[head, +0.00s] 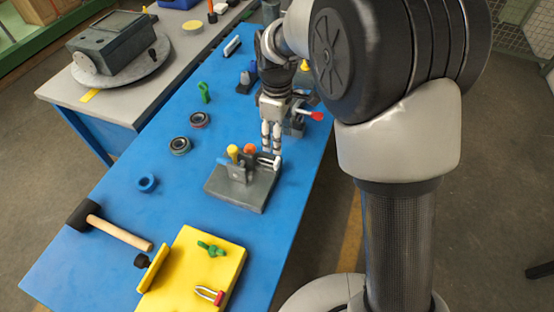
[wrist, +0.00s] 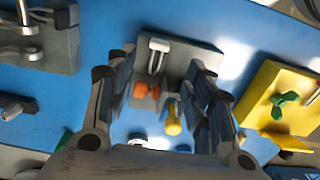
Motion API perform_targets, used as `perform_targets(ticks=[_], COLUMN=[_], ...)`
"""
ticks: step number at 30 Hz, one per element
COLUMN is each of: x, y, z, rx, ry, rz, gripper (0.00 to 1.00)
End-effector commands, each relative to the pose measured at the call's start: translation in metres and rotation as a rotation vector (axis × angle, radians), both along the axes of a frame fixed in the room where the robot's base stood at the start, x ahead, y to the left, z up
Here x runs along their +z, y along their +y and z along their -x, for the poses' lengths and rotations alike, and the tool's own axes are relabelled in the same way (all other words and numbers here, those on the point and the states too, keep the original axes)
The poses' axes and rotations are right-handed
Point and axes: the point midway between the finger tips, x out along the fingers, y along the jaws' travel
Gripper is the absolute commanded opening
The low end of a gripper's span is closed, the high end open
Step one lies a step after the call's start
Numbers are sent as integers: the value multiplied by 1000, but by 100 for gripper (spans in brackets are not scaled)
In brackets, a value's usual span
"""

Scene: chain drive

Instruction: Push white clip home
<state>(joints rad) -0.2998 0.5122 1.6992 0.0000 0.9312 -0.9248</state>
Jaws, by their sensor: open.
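The white clip (wrist: 157,54) is a U-shaped piece at the far side of a grey fixture (wrist: 200,60) in the wrist view. In the head view the clip (head: 267,161) shows small at the fixture's right side, partly behind my fingers. An orange part (wrist: 142,90) and a yellow-headed part (wrist: 173,122) sit on the same fixture. My gripper (head: 271,138) points down just above the clip side of the fixture. Its fingers are open and apart in the wrist view (wrist: 161,68), with nothing gripped between them. I cannot tell how deep the clip sits.
A yellow tray (head: 185,290) with a green part (head: 211,248) and a red-ended part (head: 212,295) lies at the front. A hammer (head: 120,231), blue ring (head: 147,183) and two round parts lie left. Another grey fixture with a red-tipped lever (head: 316,116) stands behind my gripper.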

Motion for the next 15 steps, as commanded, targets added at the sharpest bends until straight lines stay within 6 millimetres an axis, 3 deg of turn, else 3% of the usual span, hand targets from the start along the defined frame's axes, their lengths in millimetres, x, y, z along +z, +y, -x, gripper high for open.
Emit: perform_targets(ticks=[1, 6, 15], x=[-15, -53, -104], y=[0, -1, 0], z=[1, 1, 1], rx=[-1, -1, -2], ry=[4, 4, 1], rz=[1, 1, 1], gripper=[48, 48, 48])
